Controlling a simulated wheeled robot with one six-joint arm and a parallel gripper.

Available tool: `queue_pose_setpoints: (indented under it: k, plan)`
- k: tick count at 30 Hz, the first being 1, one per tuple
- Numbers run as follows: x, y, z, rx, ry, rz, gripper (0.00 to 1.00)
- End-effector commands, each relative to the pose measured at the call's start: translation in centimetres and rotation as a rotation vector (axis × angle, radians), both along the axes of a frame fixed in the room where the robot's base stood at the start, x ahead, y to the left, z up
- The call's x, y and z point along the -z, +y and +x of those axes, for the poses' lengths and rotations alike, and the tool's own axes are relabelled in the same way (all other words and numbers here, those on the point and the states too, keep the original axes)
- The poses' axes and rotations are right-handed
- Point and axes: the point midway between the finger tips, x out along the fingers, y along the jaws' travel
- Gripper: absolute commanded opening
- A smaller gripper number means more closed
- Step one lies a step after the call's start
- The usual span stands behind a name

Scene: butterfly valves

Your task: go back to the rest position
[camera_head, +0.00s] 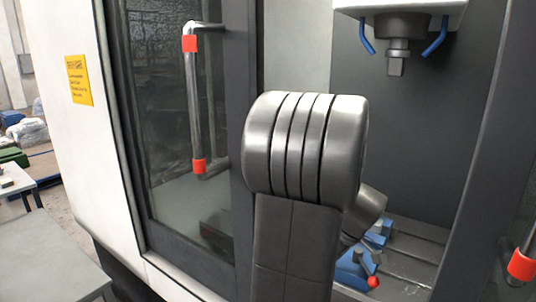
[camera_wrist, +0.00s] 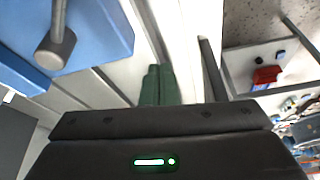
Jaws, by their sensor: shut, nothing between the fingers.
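My gripper (camera_wrist: 158,85) shows in the wrist view, its two dark fingers together in front of the black gripper body with a green light. Nothing is between them. In the head view my grey arm stands in the middle and hides part of the machine's opening; the gripper itself cannot be made out there. No butterfly valve can be made out in either view.
A machine's glass door has a bar handle (camera_head: 194,100) with red ends. A spindle (camera_head: 397,60) hangs top right. A blue fixture (camera_head: 350,272) with a red knob stands low behind my arm. The wrist view shows a blue block (camera_wrist: 100,35) and a red switch (camera_wrist: 267,75).

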Motion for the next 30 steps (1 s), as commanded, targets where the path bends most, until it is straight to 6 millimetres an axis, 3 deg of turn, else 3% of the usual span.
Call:
queue_pose_setpoints:
  k: [15, 30]
  plan:
    - [-0.3, 1.0, 3.2, 0.326, 0.002, 0.000, 0.00]
    - [-0.1, 1.2, 4.2, 0.382, 0.000, 0.000, 0.00]
